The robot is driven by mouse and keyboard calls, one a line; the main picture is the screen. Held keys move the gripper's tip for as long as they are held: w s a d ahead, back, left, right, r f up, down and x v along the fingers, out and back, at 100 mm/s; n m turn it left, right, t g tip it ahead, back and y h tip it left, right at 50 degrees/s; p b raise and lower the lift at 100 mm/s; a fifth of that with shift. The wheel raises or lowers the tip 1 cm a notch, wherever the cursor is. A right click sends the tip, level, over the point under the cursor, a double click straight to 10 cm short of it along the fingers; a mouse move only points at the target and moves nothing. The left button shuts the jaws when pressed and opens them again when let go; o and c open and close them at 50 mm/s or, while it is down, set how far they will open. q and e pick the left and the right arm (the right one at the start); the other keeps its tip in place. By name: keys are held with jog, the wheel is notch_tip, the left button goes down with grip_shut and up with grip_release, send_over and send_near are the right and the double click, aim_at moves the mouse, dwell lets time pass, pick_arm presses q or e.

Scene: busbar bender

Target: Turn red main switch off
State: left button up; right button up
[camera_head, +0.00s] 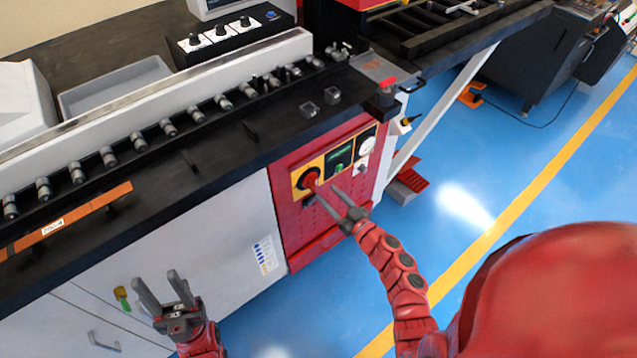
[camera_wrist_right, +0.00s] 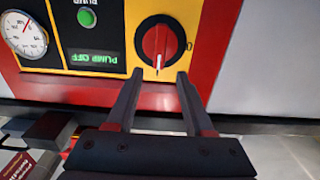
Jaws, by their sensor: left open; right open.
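The red main switch (camera_head: 308,179) is a round knob on a yellow plate in the red panel. In the right wrist view the switch (camera_wrist_right: 157,42) appears upside down on a black disc. Its white mark points down in that picture, and a "0" stands to the right of the knob. My right gripper (camera_head: 327,189) is open and empty, just in front of the panel. In the right wrist view its fingertips (camera_wrist_right: 157,76) lie just below the knob, spread to either side; I cannot tell contact. My left gripper (camera_head: 155,277) is open and empty before the white cabinet.
Beside the switch are a green button (camera_wrist_right: 86,17), a display (camera_wrist_right: 88,57) reading "PUMP OFF" and a gauge (camera_wrist_right: 23,34). The dark worktop (camera_head: 225,140) with rollers overhangs the panel. Blue floor (camera_head: 450,225) is clear to the right.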

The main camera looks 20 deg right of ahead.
aim_at(316, 182)
jog(key=x, duration=0.4)
jog(key=shift+w+f, duration=0.1)
jog(key=shift+w, duration=0.25)
jog(key=shift+w+a, duration=0.2)
jog(key=shift+w, duration=0.25)
grip_shut()
